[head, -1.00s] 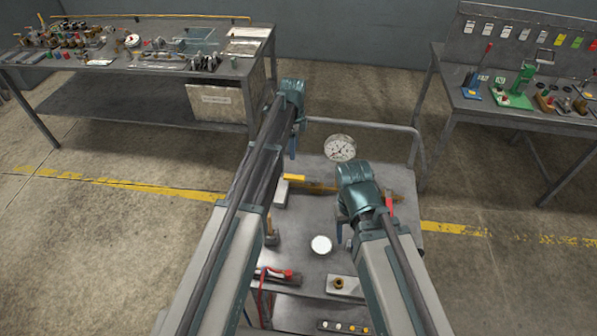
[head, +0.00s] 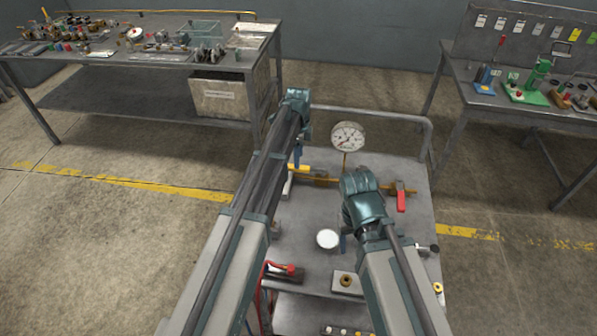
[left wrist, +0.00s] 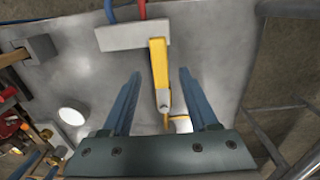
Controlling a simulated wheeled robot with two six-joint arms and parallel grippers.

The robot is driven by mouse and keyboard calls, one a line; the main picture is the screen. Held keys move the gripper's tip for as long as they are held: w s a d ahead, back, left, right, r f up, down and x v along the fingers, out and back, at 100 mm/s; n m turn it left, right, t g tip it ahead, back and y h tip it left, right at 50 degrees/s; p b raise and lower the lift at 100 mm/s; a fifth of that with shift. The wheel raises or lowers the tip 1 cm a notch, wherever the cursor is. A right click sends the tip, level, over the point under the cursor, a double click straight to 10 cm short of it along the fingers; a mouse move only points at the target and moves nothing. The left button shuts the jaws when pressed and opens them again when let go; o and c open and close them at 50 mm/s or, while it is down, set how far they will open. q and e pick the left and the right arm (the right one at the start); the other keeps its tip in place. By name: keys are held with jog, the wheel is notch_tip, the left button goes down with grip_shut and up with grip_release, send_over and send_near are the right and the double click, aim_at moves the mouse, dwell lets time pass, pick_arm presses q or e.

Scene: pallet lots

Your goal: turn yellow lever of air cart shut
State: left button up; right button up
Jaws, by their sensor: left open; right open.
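The yellow lever (left wrist: 158,68) of the air cart shows in the left wrist view, lying lengthwise between my open left fingers (left wrist: 160,76), with a gap on both sides. Its far end is by a pale block with a red and a blue hose; its near end is at a round pivot. In the head view only a bit of the yellow lever (head: 308,168) shows beside my left gripper (head: 297,152), whose fingers point down over the cart top (head: 308,215). My right gripper (head: 345,240) is over the cart's middle, its fingers mostly hidden by its own body; it is open and holds nothing visible.
A dial gauge (head: 347,136) stands at the cart's back, before a rail (head: 385,116). A red handle (head: 401,200) is right of my right gripper. Benches stand behind, left and right.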

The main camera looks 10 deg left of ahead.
aim_at(307, 170)
pick_arm(q)
jog(key=shift+f+b, duration=1.4)
jog(key=shift+f, duration=0.55)
pick_arm(e)
jog(key=shift+f, duration=1.95)
pick_arm(q)
grip_shut()
